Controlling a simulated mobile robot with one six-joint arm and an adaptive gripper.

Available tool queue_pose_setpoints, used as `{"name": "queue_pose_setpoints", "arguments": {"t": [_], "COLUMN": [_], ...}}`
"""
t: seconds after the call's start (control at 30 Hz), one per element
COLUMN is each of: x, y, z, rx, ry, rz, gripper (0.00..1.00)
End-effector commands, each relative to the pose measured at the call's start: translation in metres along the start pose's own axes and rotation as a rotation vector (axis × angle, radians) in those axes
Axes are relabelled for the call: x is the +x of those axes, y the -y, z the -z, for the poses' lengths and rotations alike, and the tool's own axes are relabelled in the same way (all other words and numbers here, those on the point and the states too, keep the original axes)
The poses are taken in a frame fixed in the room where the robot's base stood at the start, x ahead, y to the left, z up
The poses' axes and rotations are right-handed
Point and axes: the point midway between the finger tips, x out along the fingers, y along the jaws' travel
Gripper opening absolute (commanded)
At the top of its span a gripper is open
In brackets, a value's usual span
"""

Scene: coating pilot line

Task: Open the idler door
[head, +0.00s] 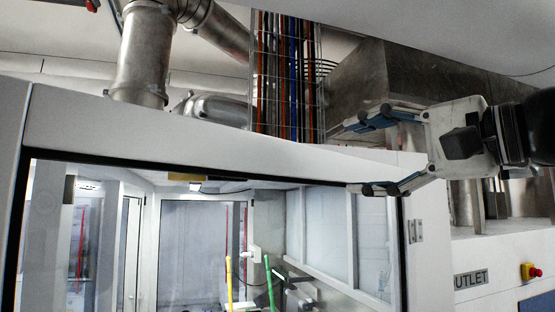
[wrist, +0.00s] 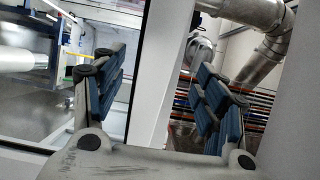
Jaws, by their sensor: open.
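The idler door appears to be the large glazed panel (head: 180,235) with a dark edge strip, set in a white frame (head: 230,140); it fills the lower left of the head view. It looks shut, and I see no handle on it. My gripper (head: 352,157) reaches in from the right, at the frame's upper right corner, its fingers spread and empty. In the wrist view, my gripper (wrist: 160,65) has one finger over the glass side and the other past the white frame post (wrist: 168,70), which shows between them. I cannot tell whether either finger touches the frame.
A small metal hinge-like fitting (head: 415,231) sits on the frame's right side. A cable tray (head: 288,75) and metal ducts (head: 145,50) run above the cabinet.

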Motion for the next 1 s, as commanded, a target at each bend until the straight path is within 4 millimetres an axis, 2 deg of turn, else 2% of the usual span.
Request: {"name": "queue_pose_setpoints", "arguments": {"t": [0.03, 0.2, 0.4, 0.8, 1.0], "x": [0.011, 0.041, 0.063, 0.070, 0.069], "y": [0.001, 0.001, 0.000, 0.000, 0.000], "z": [-0.002, -0.002, 0.000, 0.000, 0.000], "rx": [0.001, 0.000, 0.000, -0.001, -0.001], "ry": [0.008, 0.006, 0.002, -0.001, -0.001], "rz": [-0.001, 0.000, -0.001, 0.000, 0.000], "gripper": [0.66, 0.66, 0.66, 0.66, 0.53]}}
